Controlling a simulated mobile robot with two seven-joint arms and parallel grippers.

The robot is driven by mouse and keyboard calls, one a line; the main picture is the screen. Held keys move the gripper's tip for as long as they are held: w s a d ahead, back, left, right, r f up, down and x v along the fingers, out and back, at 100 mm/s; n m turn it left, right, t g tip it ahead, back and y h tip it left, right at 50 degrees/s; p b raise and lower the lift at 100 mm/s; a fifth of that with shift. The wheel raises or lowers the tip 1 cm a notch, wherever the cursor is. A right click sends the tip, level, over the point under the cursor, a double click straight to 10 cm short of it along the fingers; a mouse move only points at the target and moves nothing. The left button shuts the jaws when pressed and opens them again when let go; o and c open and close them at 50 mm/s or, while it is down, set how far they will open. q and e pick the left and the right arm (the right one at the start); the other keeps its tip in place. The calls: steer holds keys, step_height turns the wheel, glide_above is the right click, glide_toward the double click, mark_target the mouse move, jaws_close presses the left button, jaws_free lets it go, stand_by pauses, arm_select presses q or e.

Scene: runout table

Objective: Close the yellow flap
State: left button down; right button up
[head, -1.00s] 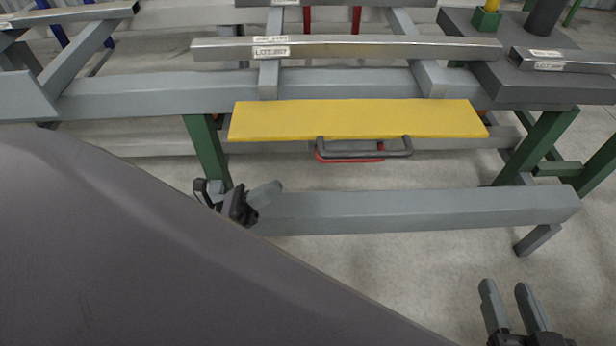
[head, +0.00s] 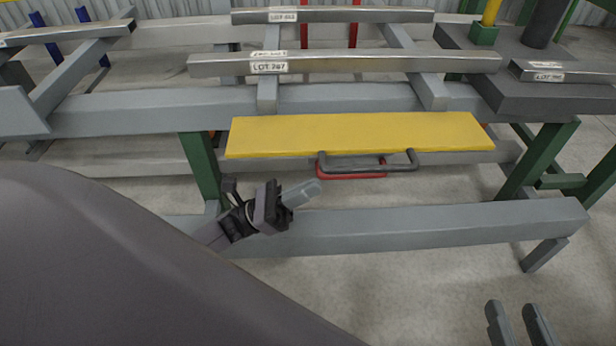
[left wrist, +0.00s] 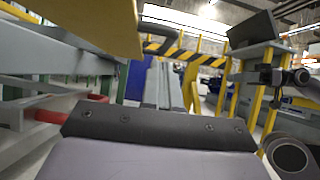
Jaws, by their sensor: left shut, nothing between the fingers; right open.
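The yellow flap (head: 350,134) lies along the front of the runout table in the head view, showing its broad face, with a dark handle (head: 370,166) at its front edge. Its yellow edge also shows at the upper left of the left wrist view (left wrist: 100,22). My left gripper (head: 312,190) is shut and empty, below the flap and left of the handle, apart from both in the head view. My right gripper (head: 520,318) is open and empty at the lower right, well away from the flap. Its base is cut off by the frame.
A red bar (head: 352,175) sits just behind and below the handle. A grey lower beam (head: 420,222) runs across under the flap. Metal bars with lot labels (head: 345,62) lie on the table. Green legs (head: 203,165) stand at both sides. The floor in front is clear.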

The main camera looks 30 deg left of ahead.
arm_select(q)
steer(key=r, duration=0.3)
steer(key=shift+w+d, duration=0.1)
steer(key=shift+w, duration=0.1)
stand_by(0.3)
